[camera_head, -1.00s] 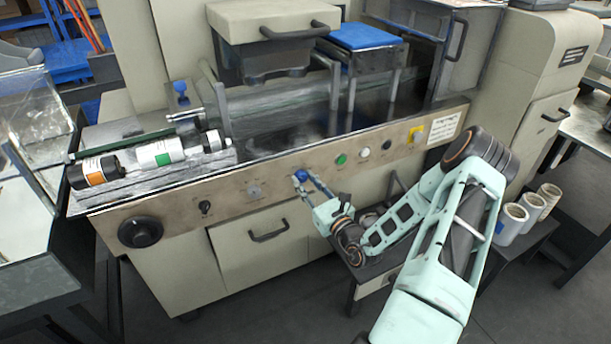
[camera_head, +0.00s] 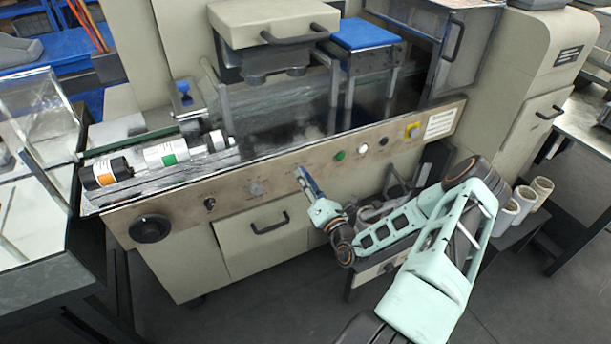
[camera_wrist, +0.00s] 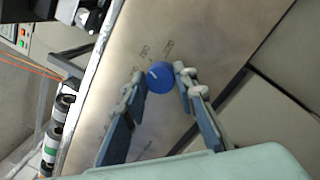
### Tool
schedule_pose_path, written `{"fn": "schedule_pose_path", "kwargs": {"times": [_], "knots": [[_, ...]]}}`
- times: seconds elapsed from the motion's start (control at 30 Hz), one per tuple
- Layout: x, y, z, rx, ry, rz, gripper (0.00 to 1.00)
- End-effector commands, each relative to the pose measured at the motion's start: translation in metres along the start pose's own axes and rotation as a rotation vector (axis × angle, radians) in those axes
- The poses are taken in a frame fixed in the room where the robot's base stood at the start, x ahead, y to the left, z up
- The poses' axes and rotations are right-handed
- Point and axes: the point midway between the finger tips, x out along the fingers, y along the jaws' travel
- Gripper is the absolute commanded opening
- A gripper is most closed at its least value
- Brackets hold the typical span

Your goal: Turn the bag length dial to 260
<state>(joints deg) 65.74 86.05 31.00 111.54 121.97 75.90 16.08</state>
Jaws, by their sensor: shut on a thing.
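A round blue dial (camera_wrist: 159,77) with a white pointer line sits on the metal control panel (camera_wrist: 115,105) in the wrist view.
A large black handwheel (camera_head: 151,228) and drawer handle (camera_head: 269,224) protrude nearby.

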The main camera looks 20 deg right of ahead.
Motion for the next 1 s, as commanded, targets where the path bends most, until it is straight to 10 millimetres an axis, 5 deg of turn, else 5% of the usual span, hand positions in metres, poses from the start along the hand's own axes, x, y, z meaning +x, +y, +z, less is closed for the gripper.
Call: {"fn": "schedule_pose_path", "kwargs": {"times": [0.8,0.83,1.0], "knots": [[-0.0007,-0.0007,-0.0017,0.123,-0.005,-0.010,0.02],[-0.0007,-0.0007,-0.0016,0.123,-0.005,-0.010,0.28],[-0.0005,-0.0005,-0.0013,0.123,-0.006,-0.010,0.44]]}}
